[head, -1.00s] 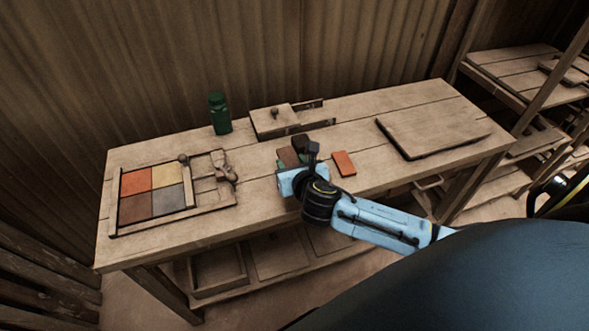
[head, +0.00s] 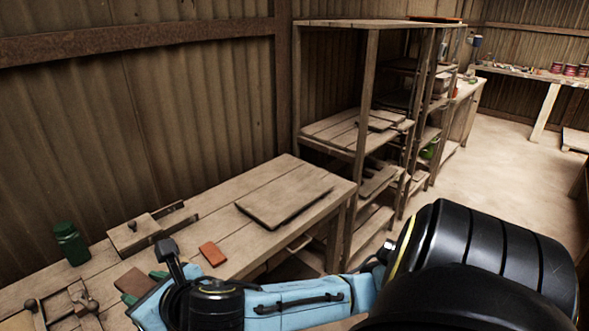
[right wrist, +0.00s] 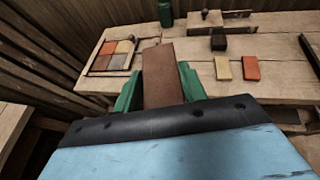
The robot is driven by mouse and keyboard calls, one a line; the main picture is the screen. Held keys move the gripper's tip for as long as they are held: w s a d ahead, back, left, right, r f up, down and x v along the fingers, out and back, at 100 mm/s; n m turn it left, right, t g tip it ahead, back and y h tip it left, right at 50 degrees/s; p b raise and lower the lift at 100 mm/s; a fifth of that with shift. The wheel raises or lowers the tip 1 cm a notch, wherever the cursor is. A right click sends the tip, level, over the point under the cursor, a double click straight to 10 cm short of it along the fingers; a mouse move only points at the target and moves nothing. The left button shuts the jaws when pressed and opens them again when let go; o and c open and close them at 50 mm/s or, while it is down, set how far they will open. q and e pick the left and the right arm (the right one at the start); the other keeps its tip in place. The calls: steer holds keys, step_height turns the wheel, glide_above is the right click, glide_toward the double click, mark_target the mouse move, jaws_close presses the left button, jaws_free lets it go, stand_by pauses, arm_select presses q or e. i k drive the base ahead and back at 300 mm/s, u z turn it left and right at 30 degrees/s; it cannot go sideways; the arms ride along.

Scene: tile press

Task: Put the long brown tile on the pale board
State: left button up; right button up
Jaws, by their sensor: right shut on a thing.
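The long brown tile (head: 133,280) is between the green fingers of my right gripper (head: 142,285). The right wrist view shows the tile (right wrist: 165,72) sticking out beyond the fingers of the right gripper (right wrist: 160,85), which is shut on it. The pale board (head: 285,194) lies flat on the bench's right part, to the right of and beyond the gripper. In the right wrist view only part of the board (right wrist: 312,50) shows, at the right edge. My left gripper is not in view.
An orange tile (head: 212,253) lies on the bench between gripper and board. A yellow tile (right wrist: 222,68) and a dark block (right wrist: 219,42) show in the wrist view. A green bottle (head: 71,244) and a lidded box (head: 135,233) stand behind. Shelves (head: 355,125) rise beyond the board.

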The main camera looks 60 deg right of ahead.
mark_target(297, 193)
steer(key=k, duration=0.15)
steer(key=z, duration=2.65)
steer(key=i, duration=1.7)
steer(key=u, duration=2.15)
